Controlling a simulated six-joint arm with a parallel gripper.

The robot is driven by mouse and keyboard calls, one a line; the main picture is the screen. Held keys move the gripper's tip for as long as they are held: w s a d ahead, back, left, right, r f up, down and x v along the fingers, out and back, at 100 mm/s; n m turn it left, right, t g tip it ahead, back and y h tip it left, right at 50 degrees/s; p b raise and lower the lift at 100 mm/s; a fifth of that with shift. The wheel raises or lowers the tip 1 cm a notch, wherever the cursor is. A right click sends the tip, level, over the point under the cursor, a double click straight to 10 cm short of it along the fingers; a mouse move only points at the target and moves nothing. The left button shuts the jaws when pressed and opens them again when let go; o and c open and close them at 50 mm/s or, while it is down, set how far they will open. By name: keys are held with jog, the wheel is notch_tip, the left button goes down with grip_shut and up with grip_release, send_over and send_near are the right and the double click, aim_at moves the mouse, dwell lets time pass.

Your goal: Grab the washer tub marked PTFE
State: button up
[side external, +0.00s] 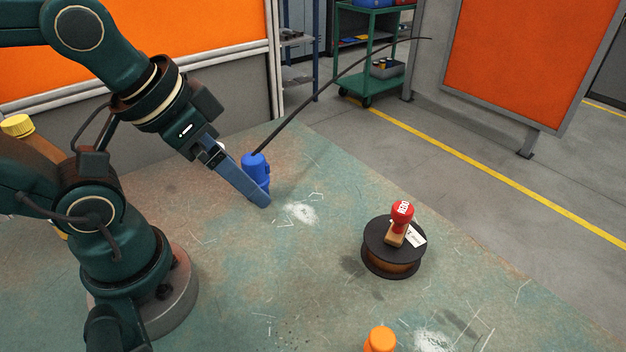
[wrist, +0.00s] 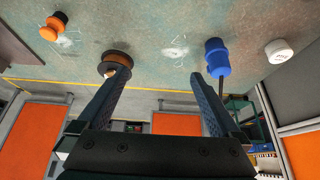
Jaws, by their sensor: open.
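A round white tub or lid (wrist: 279,50) stands at the upper right of the wrist view, beyond the blue tool. It has faint dark marks on it, too small to read, so I cannot tell whether they say PTFE. I do not find it in the side external view. My gripper (wrist: 158,76) is open and empty, with its fingers wide apart; the white piece is outside them, to the right. In the side view my gripper (side external: 266,202) points down over the bench beside the blue tool.
A blue cylindrical tool (side external: 256,168) with a long dark cable stands close to my gripper. A dark spool (side external: 388,264) carries a red-knobbed stamp (side external: 402,212). An orange-topped object (side external: 380,340) is at the front. A yellow-capped brown bottle (side external: 18,126) is at left. Open bench lies between spool and blue tool.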

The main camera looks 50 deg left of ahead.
jog(key=shift+c, duration=0.5)
